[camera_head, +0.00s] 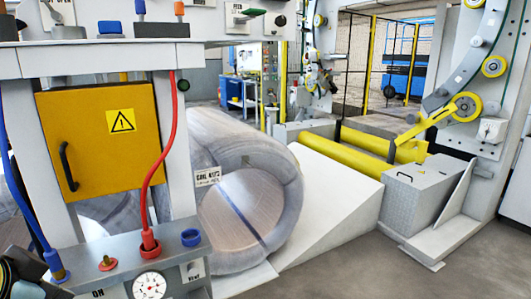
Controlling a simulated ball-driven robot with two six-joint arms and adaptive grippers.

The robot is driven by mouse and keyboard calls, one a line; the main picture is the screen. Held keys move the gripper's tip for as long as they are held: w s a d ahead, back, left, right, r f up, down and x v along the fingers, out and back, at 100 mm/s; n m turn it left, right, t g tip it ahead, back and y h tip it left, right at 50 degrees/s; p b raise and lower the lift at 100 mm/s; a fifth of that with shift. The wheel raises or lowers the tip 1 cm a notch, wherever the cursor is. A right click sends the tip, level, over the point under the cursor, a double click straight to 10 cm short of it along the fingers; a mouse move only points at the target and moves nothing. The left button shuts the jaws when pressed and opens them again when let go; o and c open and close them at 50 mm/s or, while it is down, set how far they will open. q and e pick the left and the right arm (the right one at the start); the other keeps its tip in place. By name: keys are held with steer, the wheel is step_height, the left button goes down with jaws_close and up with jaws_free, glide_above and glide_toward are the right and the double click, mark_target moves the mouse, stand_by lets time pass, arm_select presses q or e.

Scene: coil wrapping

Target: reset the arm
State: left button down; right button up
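A dark part, probably my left gripper (22,272), shows at the bottom left corner, cut off by the picture edge. It is beside the lower end of the blue hose (22,210). I cannot make out its fingers or whether it holds anything. My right gripper is not in view. A grey panel (115,265) with a round gauge (149,286) stands close in front at the lower left. A red hose (170,130) runs down to a red fitting on this panel. A blue cap (191,237) sits beside that fitting.
A yellow door (95,150) with a black handle is above the panel. A wrapped coil (245,205) lies behind, by a white ramp (330,200). Yellow rollers (365,155) and a wrapping ring (480,75) stand farther right. The grey floor (340,270) is clear at lower right.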

arm_select(q)
steer(key=s+d+f+n+g, duration=0.1)
steer(key=s+f+n+g, duration=0.15)
steer(key=s, duration=0.35)
steer(key=s+d+f+n+g, duration=0.1)
steer(key=s+f, duration=0.2)
steer(key=s, duration=0.3)
step_height(320, 180, down, 28)
steer(key=s+a+b, duration=0.1)
steer(key=a+b, duration=0.1)
steer(key=b, duration=0.2)
steer(key=s+a+f+g+b, duration=0.1)
steer(key=s+f+g+b, duration=0.1)
steer(key=s+f, duration=1.7)
step_height(320, 180, down, 2)
steer(key=shift+s+h+b, duration=0.15)
steer(key=shift+h+b, duration=0.15)
steer(key=shift+b, duration=0.05)
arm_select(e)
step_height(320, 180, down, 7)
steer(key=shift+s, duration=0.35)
arm_select(q)
steer(key=shift+a, duration=0.1)
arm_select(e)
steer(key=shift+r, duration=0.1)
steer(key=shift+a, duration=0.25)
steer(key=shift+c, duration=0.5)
